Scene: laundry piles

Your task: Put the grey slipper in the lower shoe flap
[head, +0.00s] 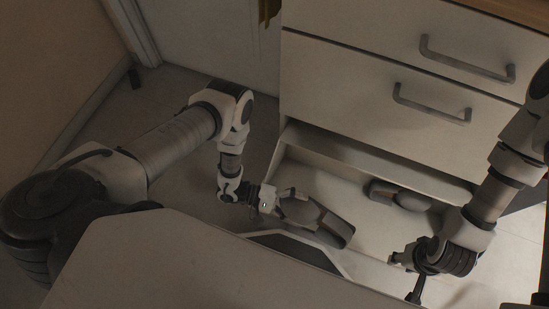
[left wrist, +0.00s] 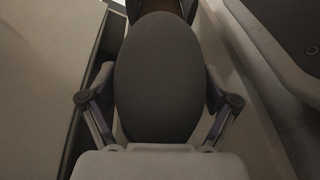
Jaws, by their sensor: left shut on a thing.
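The grey slipper (head: 316,218), with a brownish band, is held by my left gripper (head: 274,199) in front of the cabinet. In the left wrist view its dark oval end (left wrist: 158,80) fills the space between the two fingers of my left gripper (left wrist: 158,112). The lower shoe flap (head: 330,187) is tilted open at the cabinet's bottom. The held slipper is over or just in front of its near edge; I cannot tell the gap. My right gripper (head: 404,278) is open and empty to the right, in front of the flap.
Another dark grey slipper (head: 400,194) lies in the right part of the open flap. Two closed white fronts with grey handles (head: 432,103) are above. A wall and door (head: 205,40) stand at the left. Floor (head: 180,88) is clear left of the cabinet.

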